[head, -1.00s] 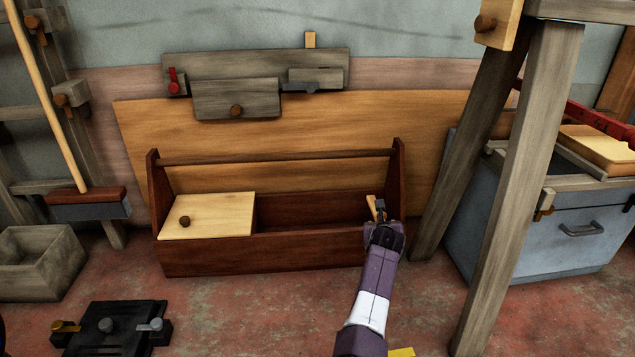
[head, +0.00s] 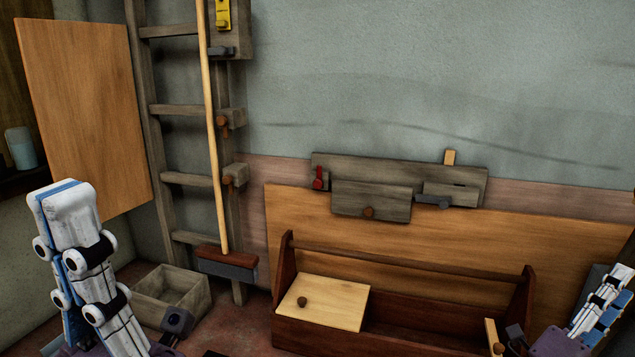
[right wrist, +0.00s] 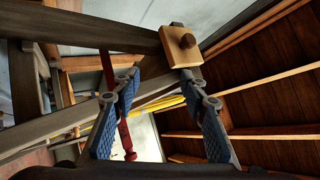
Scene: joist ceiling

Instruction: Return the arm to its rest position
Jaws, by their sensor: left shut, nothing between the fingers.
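My left gripper (head: 66,200) stands up at the lower left of the head view, its white and blue fingers together and empty. It is apart from the things around it. My right gripper (head: 610,290) shows at the right edge of the head view, partly cut off, to the right of the toolbox. In the right wrist view its blue-padded fingers (right wrist: 160,85) are spread, with nothing held between them. That view looks up past wooden beams to the ceiling.
A brown toolbox (head: 400,340) with a pale lid (head: 330,301) stands at the lower right. A grey wooden box (head: 170,290), a broom (head: 219,150) and a ladder-like frame (head: 190,180) are near the left gripper. A wooden block (right wrist: 181,46) sits on a beam.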

